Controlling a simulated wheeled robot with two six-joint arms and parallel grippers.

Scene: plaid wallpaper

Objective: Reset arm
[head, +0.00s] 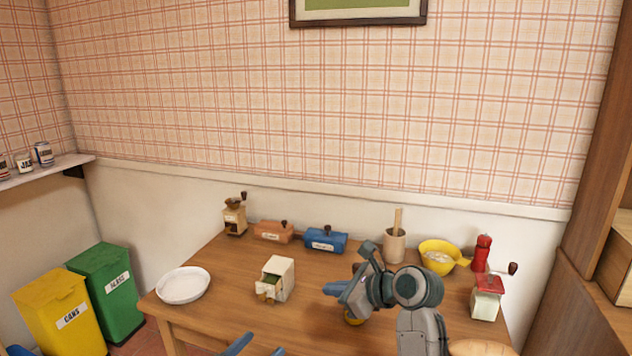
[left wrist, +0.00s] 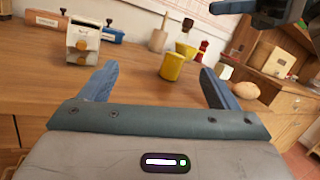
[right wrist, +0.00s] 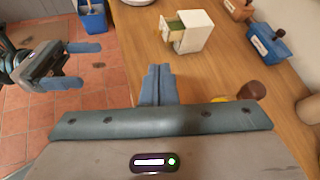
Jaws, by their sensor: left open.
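My left gripper (head: 265,343) is low at the table's front edge in the head view, only its blue fingers showing. In the left wrist view (left wrist: 158,67) its fingers are wide apart with nothing between them. My right gripper (head: 337,288) is above the front middle of the table, its arm coming in from the lower right. In the right wrist view (right wrist: 158,70) its two fingers lie together, with nothing visible between them. The left gripper also shows at the left of the right wrist view (right wrist: 72,66).
A cream box with an open drawer (head: 281,272) stands left of my right gripper. A yellow cup (left wrist: 172,66) stands beneath it. A white plate (head: 183,285) is at the table's left end. A mortar (head: 394,245), yellow bowl (head: 436,257) and red-topped grinder (head: 486,298) stand right.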

